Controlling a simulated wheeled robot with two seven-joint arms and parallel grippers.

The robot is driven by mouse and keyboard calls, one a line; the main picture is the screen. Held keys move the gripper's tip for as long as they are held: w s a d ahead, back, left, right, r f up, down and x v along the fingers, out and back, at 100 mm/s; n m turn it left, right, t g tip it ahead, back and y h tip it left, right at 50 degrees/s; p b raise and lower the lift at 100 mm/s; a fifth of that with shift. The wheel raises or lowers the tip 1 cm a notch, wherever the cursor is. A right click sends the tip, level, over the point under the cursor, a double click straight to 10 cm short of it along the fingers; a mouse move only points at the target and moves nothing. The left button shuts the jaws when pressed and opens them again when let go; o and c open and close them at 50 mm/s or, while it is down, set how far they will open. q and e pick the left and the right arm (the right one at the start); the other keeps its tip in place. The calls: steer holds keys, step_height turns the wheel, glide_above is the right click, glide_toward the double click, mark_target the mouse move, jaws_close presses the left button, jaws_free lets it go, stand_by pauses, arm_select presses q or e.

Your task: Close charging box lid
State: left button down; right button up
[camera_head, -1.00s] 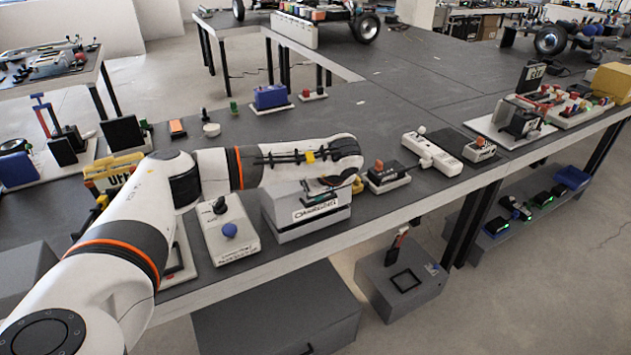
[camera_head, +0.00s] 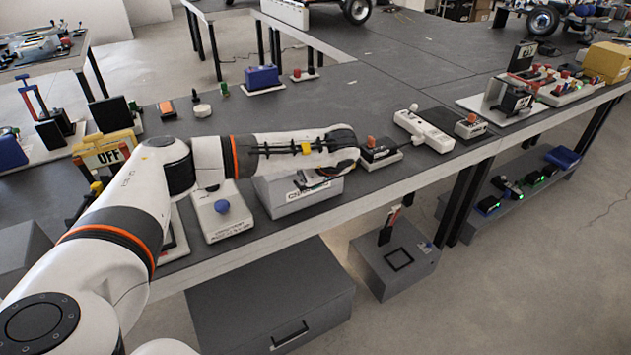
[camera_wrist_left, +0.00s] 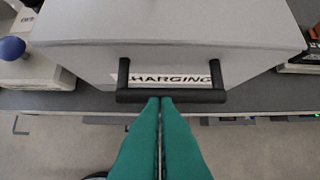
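The charging box (camera_head: 297,200) is a light grey box at the front edge of the long dark table, under my left forearm. Its top is partly hidden by my arm in the head view. In the left wrist view the pale top of the box (camera_wrist_left: 170,22) fills the upper part, and a black bar handle (camera_wrist_left: 125,75) stands out over the CHARGING label (camera_wrist_left: 190,79). My left gripper (camera_wrist_left: 160,100) has its green fingers pressed together, with tips at the handle's bar; contact is unclear. I cannot tell whether the lid is fully down. My right gripper is not visible.
A white box with a blue knob (camera_head: 222,207) stands left of the charging box. A small box with a red knob (camera_head: 379,152) and a white power strip (camera_head: 424,130) lie to its right. A grey drawer cabinet (camera_head: 270,300) stands below the table.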

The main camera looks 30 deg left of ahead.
arm_select(q)
steer(key=shift+s+d+f, duration=0.15)
steer(key=shift+s+f, duration=0.05)
steer(key=shift+f, duration=0.2)
steer(key=shift+s+d+f, duration=0.1)
steer(key=shift+s+f, duration=0.1)
steer(key=shift+f, duration=0.2)
step_height(320, 180, up, 5)
steer(key=w+p, duration=0.2)
steer(key=p, duration=0.2)
steer(key=s+d+f+b, duration=0.1)
steer(key=s+d+b, duration=0.2)
steer(key=s+d, duration=0.2)
steer(key=d, duration=0.2)
steer(key=shift+s+d+b, duration=0.25)
steer(key=shift+d+b, duration=0.05)
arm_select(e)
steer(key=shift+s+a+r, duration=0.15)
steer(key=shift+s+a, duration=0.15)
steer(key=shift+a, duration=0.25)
